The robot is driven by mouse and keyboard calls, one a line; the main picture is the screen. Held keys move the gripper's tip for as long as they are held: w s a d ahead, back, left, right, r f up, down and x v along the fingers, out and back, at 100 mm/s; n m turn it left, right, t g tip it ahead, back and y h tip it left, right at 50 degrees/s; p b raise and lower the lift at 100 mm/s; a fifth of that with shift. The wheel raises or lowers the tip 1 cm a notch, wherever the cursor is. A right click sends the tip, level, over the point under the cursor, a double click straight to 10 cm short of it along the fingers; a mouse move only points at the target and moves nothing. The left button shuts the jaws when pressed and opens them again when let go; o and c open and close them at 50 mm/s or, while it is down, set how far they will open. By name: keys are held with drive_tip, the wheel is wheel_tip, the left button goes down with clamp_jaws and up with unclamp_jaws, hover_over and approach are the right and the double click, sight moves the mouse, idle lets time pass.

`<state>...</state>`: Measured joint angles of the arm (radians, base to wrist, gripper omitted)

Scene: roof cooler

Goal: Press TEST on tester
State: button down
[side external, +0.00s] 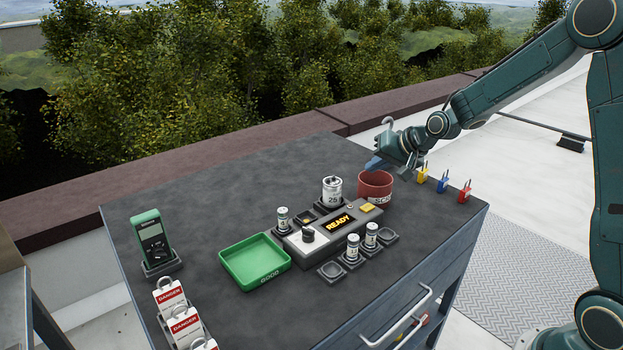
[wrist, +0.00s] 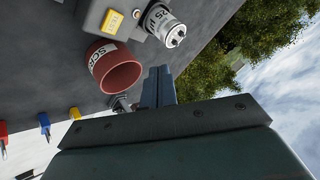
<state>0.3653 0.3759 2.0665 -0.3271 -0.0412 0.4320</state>
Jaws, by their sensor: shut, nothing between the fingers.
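The tester (side external: 333,236) is a grey box in the middle of the dark bench top, with a lit display reading READY and a dark knob (side external: 308,235). A yellow button (side external: 367,208) is at its right end. In the wrist view the yellow button (wrist: 113,21) shows on the tester's end, its label reading TEST upside down or sideways. My gripper (side external: 376,163) is shut and empty, above and behind the red scrap bin, apart from the tester. Its closed blue fingers (wrist: 158,86) show in the wrist view beside the bin.
The red bin (side external: 375,188) stands just beyond the button. A white cylinder (side external: 332,190) stands behind the tester. Small cylinders (side external: 352,247) sit in holders in front. A green tray (side external: 254,262) is at left. Padlocks (side external: 443,183) stand at right. A green meter (side external: 151,238) is far left.

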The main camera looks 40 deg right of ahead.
sight(371, 209)
drive_tip(key=shift+f, duration=0.25)
idle(0.3)
drive_tip(key=shift+f, duration=4.15)
drive_tip(key=shift+f, duration=0.85)
drive_tip(key=shift+r, duration=0.85)
drive_tip(key=shift+r, duration=2.5)
